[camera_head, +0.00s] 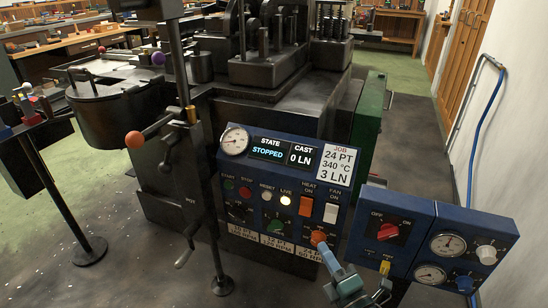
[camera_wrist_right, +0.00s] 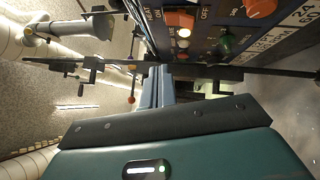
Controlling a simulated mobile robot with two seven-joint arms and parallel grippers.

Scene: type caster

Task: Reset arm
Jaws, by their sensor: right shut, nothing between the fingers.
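My right gripper (camera_head: 328,254) comes in from the bottom of the head view, in front of the lower right part of the blue control panel (camera_head: 232,175). Its blue-grey fingers are shut with nothing between them. The tips appear close to an orange knob (camera_head: 318,238) on the panel; I cannot tell whether they touch it. The screen (camera_head: 268,147) reads STATE STOPPED, CAST 0 LN. My left gripper is not in view.
A smaller blue box (camera_head: 373,248) with a red knob and gauges stands right of the gripper. An orange-ended lever (camera_head: 135,139) and a dark post stand left of the panel. The caster fills the middle. Open floor (camera_head: 410,135) lies to the right, beside the wall.

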